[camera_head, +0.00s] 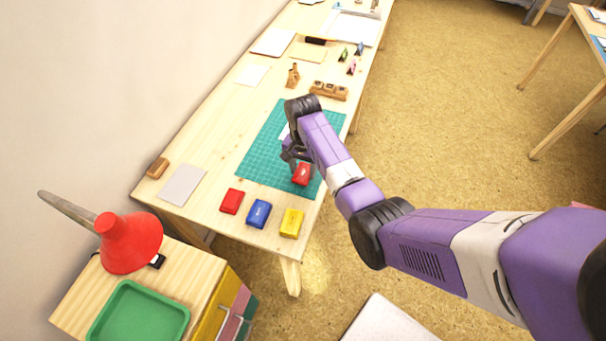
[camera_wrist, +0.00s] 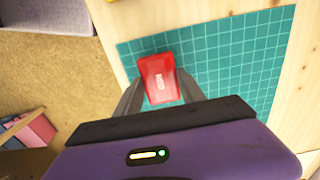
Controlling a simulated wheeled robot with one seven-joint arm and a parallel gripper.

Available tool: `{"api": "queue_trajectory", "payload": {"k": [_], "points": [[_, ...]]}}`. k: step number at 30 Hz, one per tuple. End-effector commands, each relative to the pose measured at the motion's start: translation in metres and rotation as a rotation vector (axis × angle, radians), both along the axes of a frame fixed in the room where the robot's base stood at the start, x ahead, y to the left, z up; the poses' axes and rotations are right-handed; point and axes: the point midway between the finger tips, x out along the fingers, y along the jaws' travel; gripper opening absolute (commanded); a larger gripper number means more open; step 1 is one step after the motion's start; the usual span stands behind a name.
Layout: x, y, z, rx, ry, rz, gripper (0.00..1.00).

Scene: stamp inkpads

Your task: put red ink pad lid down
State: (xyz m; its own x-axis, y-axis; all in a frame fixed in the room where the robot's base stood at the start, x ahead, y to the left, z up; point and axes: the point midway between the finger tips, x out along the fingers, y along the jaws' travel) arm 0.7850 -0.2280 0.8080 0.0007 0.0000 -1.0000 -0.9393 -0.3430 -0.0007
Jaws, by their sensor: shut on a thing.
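The red ink pad lid (camera_wrist: 159,79) is between the two fingers of my gripper (camera_wrist: 158,92), which is shut on it. In the head view the lid (camera_head: 301,174) shows at my gripper (camera_head: 294,160), over the near part of the green cutting mat (camera_head: 258,157). I cannot tell whether the lid touches the mat. A red ink pad (camera_head: 231,201) lies on the bare wood left of the blue ink pad (camera_head: 258,213). The yellow ink pad (camera_head: 291,223) lies at the right end of this row.
The wooden table (camera_head: 222,160) holds a grey sheet (camera_head: 182,185) and a small wooden block (camera_head: 157,167) at left. Wooden stamps (camera_head: 328,90) stand beyond the mat. A red lamp (camera_head: 130,243) and green tray (camera_head: 140,312) are on a side cabinet. Much of the mat is clear.

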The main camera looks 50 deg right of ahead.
Motion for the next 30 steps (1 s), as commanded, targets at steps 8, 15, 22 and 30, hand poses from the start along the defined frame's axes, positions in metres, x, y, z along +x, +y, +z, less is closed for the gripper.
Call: {"api": "queue_trajectory", "payload": {"k": [8, 15, 22, 30], "points": [[-0.0017, 0.0029, -0.0208, 0.0, -0.001, -0.002, 0.09], [-0.0017, 0.003, -0.0227, 0.0, 0.0, -0.002, 0.09], [-0.0017, 0.003, -0.023, 0.0, 0.0, -0.002, 0.68], [-0.0017, 0.0029, -0.0212, 0.0, 0.0, -0.002, 0.68]]}}
